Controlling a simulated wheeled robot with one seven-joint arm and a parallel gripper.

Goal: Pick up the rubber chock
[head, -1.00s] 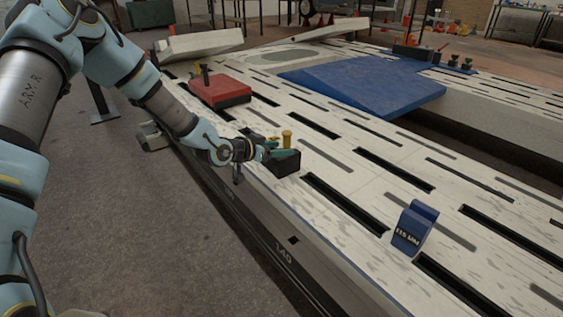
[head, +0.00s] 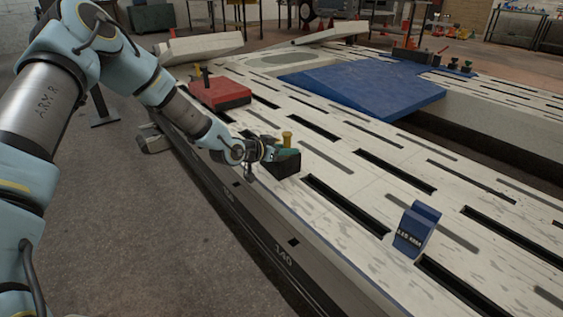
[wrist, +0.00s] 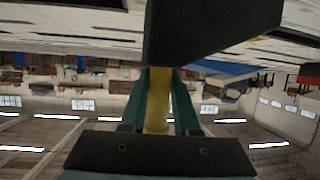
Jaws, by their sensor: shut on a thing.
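The rubber chock is a black block (head: 286,166) with a yellow post (head: 287,137) on top, at the near edge of the pale slotted bench (head: 330,165). My gripper (head: 285,152) reaches it from the left, its green fingers across the post. In the wrist view, which looks upside down, the green fingers (wrist: 158,100) are shut on the yellow post (wrist: 156,110), one on each side. The black block (wrist: 210,25) fills the top middle there. I cannot tell whether its underside touches the bench.
A red block (head: 220,94) with a dark handle lies behind the chock on the bench. A blue block (head: 417,229) stands at the right front. A blue ramp (head: 365,88) lies farther back. Grey floor (head: 150,230) is open on the left.

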